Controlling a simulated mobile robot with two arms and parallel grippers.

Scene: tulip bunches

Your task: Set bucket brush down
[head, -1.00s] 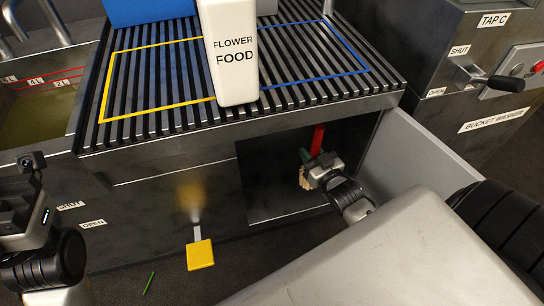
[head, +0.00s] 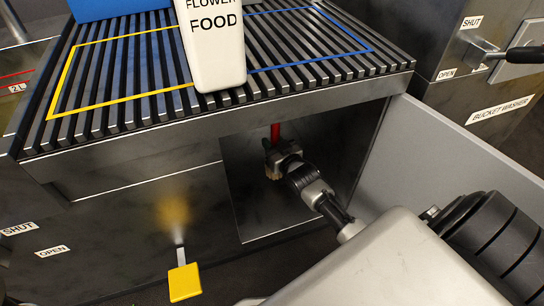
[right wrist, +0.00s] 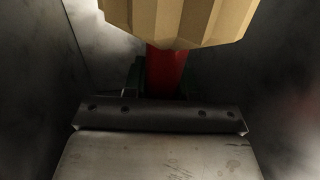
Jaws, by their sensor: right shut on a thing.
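The bucket brush has a red handle (head: 275,133) and a tan, faceted head. My right gripper (head: 280,158) is shut on the brush inside the dark open compartment (head: 262,215) under the slatted bench. In the right wrist view the tan head (right wrist: 180,20) fills the top, with the red handle (right wrist: 165,70) below it. Dark walls are on both sides there. In the head view the gripper hides most of the brush head. I cannot tell whether the brush touches the compartment floor. My left gripper is out of the head view.
A grey door panel (head: 440,165) stands open right of the compartment. The slatted bench top (head: 120,85) lies above the gripper and carries a white FLOWER FOOD container (head: 215,55) and a blue object (head: 115,8). A yellow pedal (head: 184,282) sticks out low in front.

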